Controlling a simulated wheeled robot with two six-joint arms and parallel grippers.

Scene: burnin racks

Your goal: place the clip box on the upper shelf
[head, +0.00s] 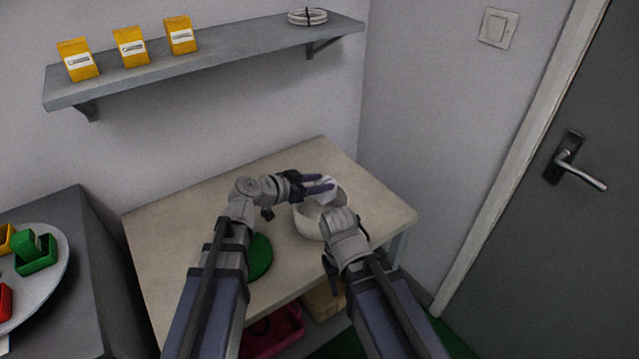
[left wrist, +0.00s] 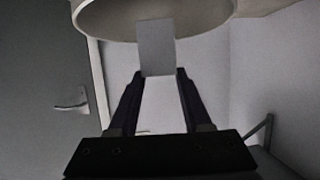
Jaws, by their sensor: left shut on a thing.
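My left gripper (head: 318,186) is shut on a small plain white box (head: 326,188), which may be the clip box; no label on it can be read. The box is at the rim of a round white bowl (head: 308,222) on the beige table. In the left wrist view the box (left wrist: 156,48) sits between the tips of my left gripper (left wrist: 160,76), with the bowl (left wrist: 205,22) behind it. The upper shelf (head: 225,50) is grey and on the back wall, above the table. My right gripper (head: 331,272) is near the table's front; its finger opening is hidden.
Several items stand on the shelf: yellow boxes (head: 131,47) at left and a white coil (head: 307,16) at right. Between them is free room. A green disc (head: 260,257) lies on the table (head: 170,230). A dark cabinet with a round tray (head: 50,285) is left; a door (head: 540,240) right.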

